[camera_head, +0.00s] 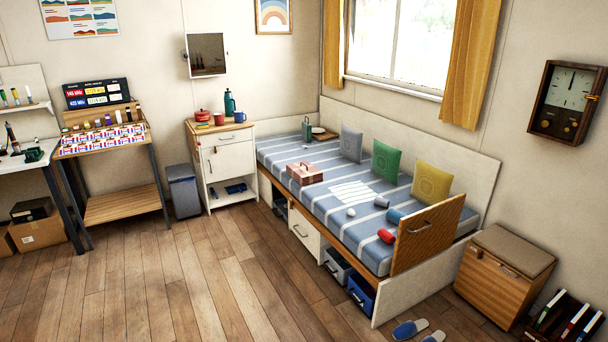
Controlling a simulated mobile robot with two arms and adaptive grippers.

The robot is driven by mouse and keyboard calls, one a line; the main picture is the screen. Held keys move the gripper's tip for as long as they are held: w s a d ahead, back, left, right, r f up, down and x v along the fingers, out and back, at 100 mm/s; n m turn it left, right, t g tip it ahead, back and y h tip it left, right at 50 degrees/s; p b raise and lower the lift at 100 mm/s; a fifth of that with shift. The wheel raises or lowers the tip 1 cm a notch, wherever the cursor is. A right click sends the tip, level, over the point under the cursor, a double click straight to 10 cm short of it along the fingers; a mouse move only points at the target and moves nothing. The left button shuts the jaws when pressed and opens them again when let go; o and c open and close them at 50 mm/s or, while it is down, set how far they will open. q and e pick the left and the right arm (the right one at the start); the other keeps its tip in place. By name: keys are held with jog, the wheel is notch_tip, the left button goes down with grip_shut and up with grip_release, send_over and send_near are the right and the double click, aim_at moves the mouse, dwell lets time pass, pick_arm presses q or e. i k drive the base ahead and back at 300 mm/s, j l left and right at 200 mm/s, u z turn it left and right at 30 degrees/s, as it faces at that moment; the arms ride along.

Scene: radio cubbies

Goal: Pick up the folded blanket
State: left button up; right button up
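No thing in the camera_head view is clearly a folded blanket. A flat, pale, striped patch (352,192) lies on the middle of the bed's blue and white striped mattress (290,150). I cannot tell whether it is folded cloth or something else. Neither of my grippers is in view.
A pink box (304,174) and several cushions (386,162) are on the bed. A wooden panel (428,236) stands at its near end. A padded wooden chest (501,280) is to the right. Slippers (410,329) lie on the floor. The wooden floor (190,280) at front left is clear.

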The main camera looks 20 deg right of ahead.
aim_at(305, 174)
jog(key=i+u, duration=0.15)
jog(key=i, duration=2.5)
jog(key=i+z, duration=0.25)
jog(key=i, duration=0.3)
jog(key=i+j+z, duration=0.15)
jog(key=i+z, duration=0.15)
jog(key=i, duration=0.25)
jog(key=i+j+z, duration=0.25)
jog(key=i, duration=0.3)
jog(key=i+z, duration=0.25)
jog(key=z, duration=0.2)
jog(key=i+j+z, duration=0.2)
jog(key=z, duration=0.25)
jog(key=i+j+z, duration=0.2)
jog(key=z, duration=0.25)
jog(key=i+j+z, duration=0.2)
jog(key=z, duration=0.25)
jog(key=i+j+z, duration=0.1)
jog(key=j+z, duration=0.3)
